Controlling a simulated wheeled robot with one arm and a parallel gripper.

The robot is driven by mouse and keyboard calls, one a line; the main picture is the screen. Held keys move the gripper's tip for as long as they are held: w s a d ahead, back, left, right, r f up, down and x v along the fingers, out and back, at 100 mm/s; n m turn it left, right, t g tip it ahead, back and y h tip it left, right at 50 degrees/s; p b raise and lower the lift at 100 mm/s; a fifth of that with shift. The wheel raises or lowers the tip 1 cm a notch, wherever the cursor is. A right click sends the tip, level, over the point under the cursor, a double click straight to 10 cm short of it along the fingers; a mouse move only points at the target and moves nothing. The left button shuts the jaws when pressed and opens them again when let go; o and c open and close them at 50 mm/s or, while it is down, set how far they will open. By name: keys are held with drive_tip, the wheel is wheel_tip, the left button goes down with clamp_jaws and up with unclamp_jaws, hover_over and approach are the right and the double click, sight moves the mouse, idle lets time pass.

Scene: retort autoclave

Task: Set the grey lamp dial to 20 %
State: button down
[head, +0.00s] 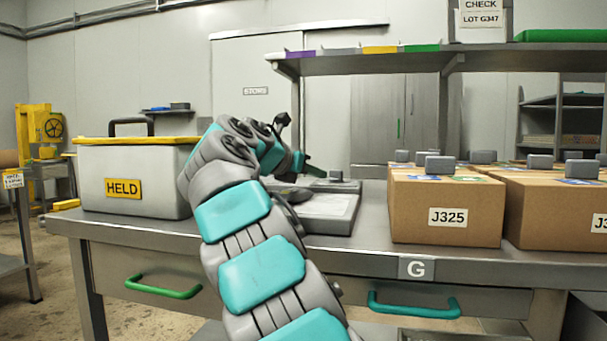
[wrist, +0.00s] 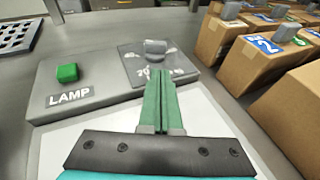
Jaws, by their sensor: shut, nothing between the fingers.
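In the head view the dial (head: 335,175) is small, just right of my gripper. My gripper (wrist: 168,74) has its green fingers closed together with nothing between them. In the wrist view their tips lie just below the dial and cover part of the scale. I cannot tell whether they touch the dial. The scale marks are too blurred and covered to read the setting. A green button (wrist: 67,73) and a LAMP label (wrist: 70,97) are at the panel's left.
A white-topped slab (head: 325,210) lies in front of the lamp panel on the steel bench (head: 365,225). Cardboard boxes (head: 447,208) with grey blocks on top stand at the right. A HELD cooler box (head: 140,180) stands at the left. A shelf (head: 400,62) hangs above.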

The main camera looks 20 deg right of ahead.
sight(337, 175)
drive_tip(key=shift+r+x, duration=0.2)
drive_tip(key=shift+x, duration=0.7)
drive_tip(key=shift+r+x, duration=0.25)
drive_tip(key=shift+x, duration=0.7)
drive_tip(key=shift+r+x, duration=0.2)
drive_tip(key=shift+x, duration=0.7)
drive_tip(key=shift+w+d, duration=0.1)
drive_tip(key=shift+d, duration=0.15)
drive_tip(key=shift+r, duration=0.2)
drive_tip(key=shift+d+f, duration=0.1)
drive_tip(key=shift+f, duration=0.05)
drive_tip(key=shift+n+t+p, duration=0.3)
drive_tip(key=shift+t+p, duration=0.1)
drive_tip(key=shift+p, duration=0.1)
